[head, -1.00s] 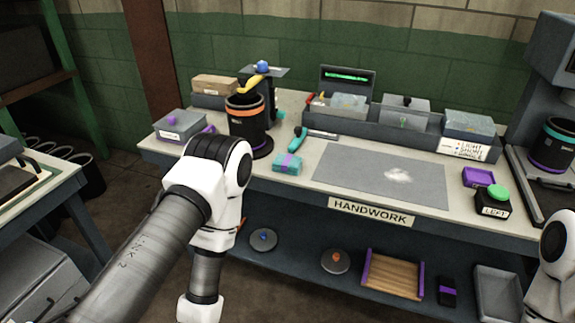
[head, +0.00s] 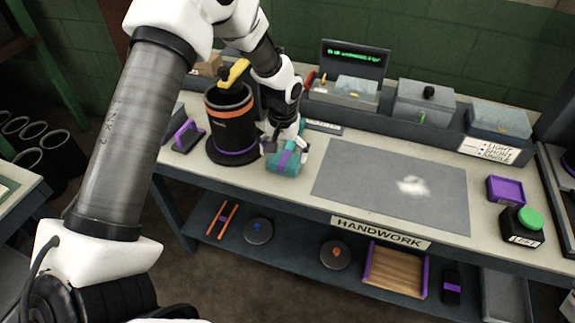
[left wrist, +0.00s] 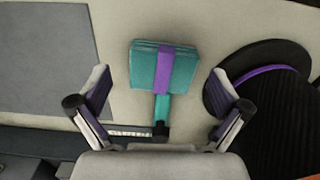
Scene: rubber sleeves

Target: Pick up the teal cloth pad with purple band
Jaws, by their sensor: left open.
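The teal cloth pad with a purple band (head: 286,160) lies on the bench top, left of the grey mat. In the left wrist view the pad (left wrist: 148,70) lies between and beyond my fingers, its purple band running down its middle. My left gripper (head: 283,146) is above the pad and hides part of it. In the left wrist view the left gripper (left wrist: 160,104) is open and empty, one finger to each side of the pad, with gaps between. My right gripper is not in view.
A black canister with orange and purple bands (head: 231,125) stands close left of the pad on a dark round base. The grey mat (head: 390,185) to the right carries a white patch. Several bins (head: 425,105) line the back of the bench.

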